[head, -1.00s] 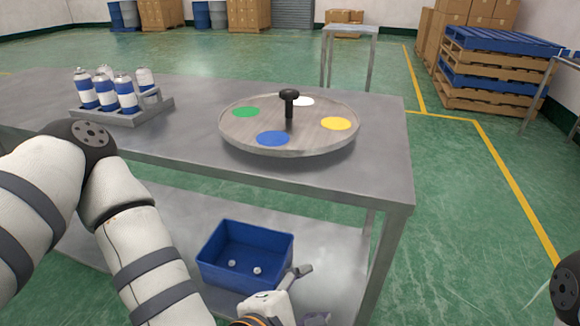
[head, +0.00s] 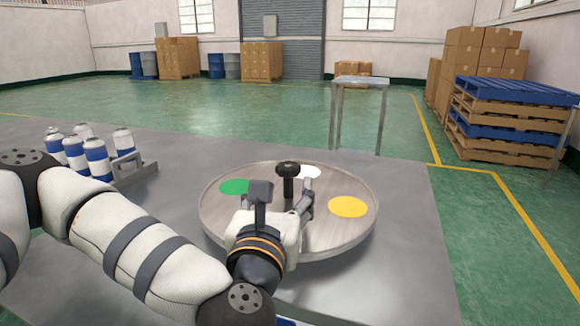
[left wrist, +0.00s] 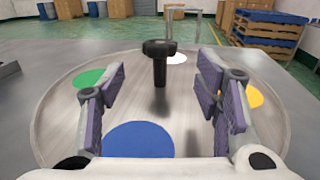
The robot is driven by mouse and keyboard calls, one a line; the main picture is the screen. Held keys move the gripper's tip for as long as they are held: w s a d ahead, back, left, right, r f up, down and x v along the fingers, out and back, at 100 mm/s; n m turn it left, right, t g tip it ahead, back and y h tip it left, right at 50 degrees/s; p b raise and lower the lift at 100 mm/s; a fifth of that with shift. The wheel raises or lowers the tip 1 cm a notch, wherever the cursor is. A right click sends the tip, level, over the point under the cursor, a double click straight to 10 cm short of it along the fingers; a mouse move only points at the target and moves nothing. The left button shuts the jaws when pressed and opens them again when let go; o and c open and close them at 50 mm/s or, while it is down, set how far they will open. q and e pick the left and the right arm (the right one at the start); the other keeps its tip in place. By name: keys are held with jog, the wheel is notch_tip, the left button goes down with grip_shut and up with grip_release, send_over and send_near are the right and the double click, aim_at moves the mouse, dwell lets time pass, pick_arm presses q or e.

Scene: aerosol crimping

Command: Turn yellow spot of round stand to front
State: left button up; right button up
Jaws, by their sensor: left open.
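The round stand (head: 365,229) is a wooden-grey disc on the metal table, with a black knob (head: 288,172) on a post at its centre. The yellow spot (head: 347,207) is at the right of the disc, the green spot (head: 233,187) at the left and the white spot (head: 308,172) at the back. The blue spot (left wrist: 139,139) is at the near side in the left wrist view; my arm hides it in the head view. My left gripper (left wrist: 162,95) is open over the disc, its fingers apart on the near side of the knob, not touching it. My right gripper is not in view.
A rack (head: 150,171) with several blue-and-white cans stands at the left of the metal table (head: 405,265). A small side table (head: 360,82) stands behind. Stacked pallets (head: 510,115) and boxes are on the floor at the right. The table right of the disc is clear.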

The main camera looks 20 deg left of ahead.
aim_at(286, 176)
pick_arm(q)
jog(key=w, duration=0.3)
jog(key=w+a, duration=0.1)
jog(key=w, duration=0.4)
jog(key=shift+w+a, duration=0.25)
jog(key=shift+w, duration=0.1)
grip_shut()
